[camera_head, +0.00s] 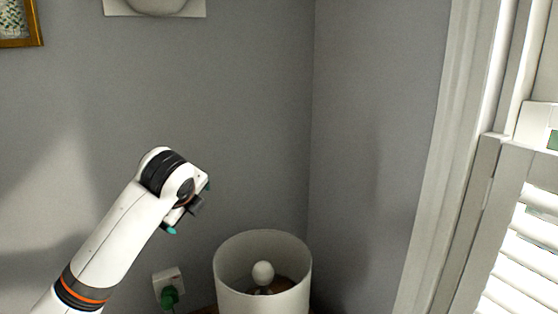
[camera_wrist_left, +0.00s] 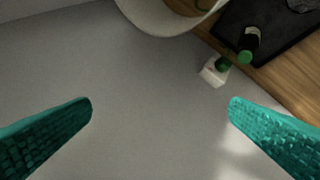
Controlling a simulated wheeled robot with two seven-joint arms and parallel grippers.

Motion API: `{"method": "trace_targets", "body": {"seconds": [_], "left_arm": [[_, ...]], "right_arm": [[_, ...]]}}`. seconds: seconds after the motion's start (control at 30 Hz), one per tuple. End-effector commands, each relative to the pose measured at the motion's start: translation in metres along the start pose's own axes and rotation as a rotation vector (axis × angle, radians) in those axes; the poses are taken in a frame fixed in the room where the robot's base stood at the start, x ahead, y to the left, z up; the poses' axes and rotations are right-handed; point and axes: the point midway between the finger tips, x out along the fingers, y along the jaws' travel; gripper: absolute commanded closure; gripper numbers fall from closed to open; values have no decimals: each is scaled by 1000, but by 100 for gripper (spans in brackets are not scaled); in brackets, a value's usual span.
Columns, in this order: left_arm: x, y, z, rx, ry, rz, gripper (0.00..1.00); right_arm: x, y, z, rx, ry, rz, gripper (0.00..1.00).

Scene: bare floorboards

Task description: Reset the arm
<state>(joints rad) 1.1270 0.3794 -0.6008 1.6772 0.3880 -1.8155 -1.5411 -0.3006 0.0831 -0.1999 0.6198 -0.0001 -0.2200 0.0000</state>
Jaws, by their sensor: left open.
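My left arm comes in from the lower left in the head view, with its gripper (camera_head: 188,205) raised in front of the grey wall. The gripper is to the left of and above a white lampshade. In the left wrist view the two teal fingers of the left gripper (camera_wrist_left: 160,115) are wide apart with nothing between them. Grey wall fills the space behind them. My right arm and gripper are not in either view.
A white round lampshade (camera_head: 240,287) with a bulb inside stands in the corner. A wall socket (camera_head: 167,280) with a green plug is left of it. A wooden surface (camera_wrist_left: 285,85) with a black tray (camera_wrist_left: 265,45) shows in the wrist view. A shuttered window (camera_head: 515,250) is at right.

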Motion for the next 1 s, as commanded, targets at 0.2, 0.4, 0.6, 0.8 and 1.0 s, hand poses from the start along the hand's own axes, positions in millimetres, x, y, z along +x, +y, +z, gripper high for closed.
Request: {"method": "trace_targets", "body": {"seconds": [0.2, 0.4, 0.6, 0.8, 1.0], "left_arm": [[56, -102, 108, -386, -165, -78, 0], [66, -195, 177, -772, -237, -194, 0], [48, -298, 228, -1206, -219, -354, 0], [21, -366, 248, -1507, -136, -464, 0], [-3, -409, 256, -1697, -46, -531, 0]], "right_arm": [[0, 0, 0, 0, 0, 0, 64], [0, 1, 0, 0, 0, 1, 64], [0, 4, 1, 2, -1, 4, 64], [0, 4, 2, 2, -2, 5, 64], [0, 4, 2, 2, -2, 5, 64]]}}
